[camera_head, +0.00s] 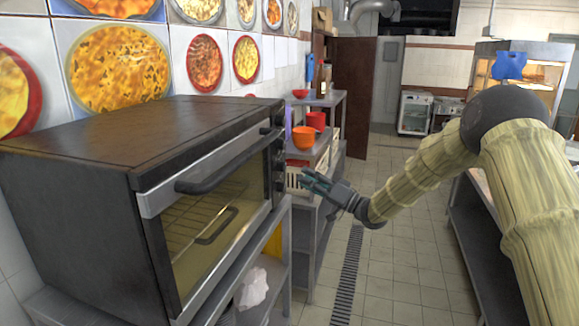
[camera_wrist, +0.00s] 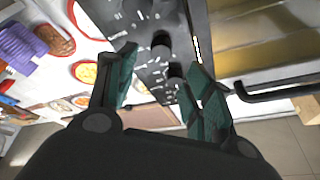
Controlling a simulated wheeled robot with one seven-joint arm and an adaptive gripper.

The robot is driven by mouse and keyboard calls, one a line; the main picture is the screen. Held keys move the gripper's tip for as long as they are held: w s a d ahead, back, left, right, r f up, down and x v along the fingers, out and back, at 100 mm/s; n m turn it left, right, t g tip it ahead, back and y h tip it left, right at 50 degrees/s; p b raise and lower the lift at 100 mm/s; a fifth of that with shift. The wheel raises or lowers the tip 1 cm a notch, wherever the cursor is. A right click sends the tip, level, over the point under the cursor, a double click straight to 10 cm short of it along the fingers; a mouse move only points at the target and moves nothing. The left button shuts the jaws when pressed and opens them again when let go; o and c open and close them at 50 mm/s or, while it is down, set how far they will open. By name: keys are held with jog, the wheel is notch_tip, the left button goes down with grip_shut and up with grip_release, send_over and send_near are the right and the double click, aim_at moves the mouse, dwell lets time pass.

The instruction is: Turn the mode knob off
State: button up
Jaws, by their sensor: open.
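A dark toaster oven (camera_head: 85,170) stands at the left with its glass door shut. Its black control panel (camera_wrist: 150,25) is a narrow strip beside the door, with white markings and black knobs. One knob (camera_wrist: 160,44) and another knob (camera_wrist: 175,70) show in the wrist view; I cannot tell which is the mode knob or read its setting. My gripper (camera_head: 312,182) is in front of the panel, at the right end of the oven. In the wrist view my gripper (camera_wrist: 165,72) is open, its green-padded fingers spread on either side of the lower knob area, holding nothing.
The oven door handle (camera_wrist: 280,87) juts out close to the right finger. A shelf behind holds an orange bowl (camera_head: 304,138), a red bowl (camera_head: 316,120) and a white basket (camera_head: 296,180). A white cloth (camera_head: 253,290) lies under the oven. The aisle floor (camera_head: 400,265) is clear.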

aim_at(285, 167)
jog(key=p+x, duration=0.3)
jog(key=x, duration=0.4)
jog(key=shift+a, duration=0.1)
jog(key=c, duration=1)
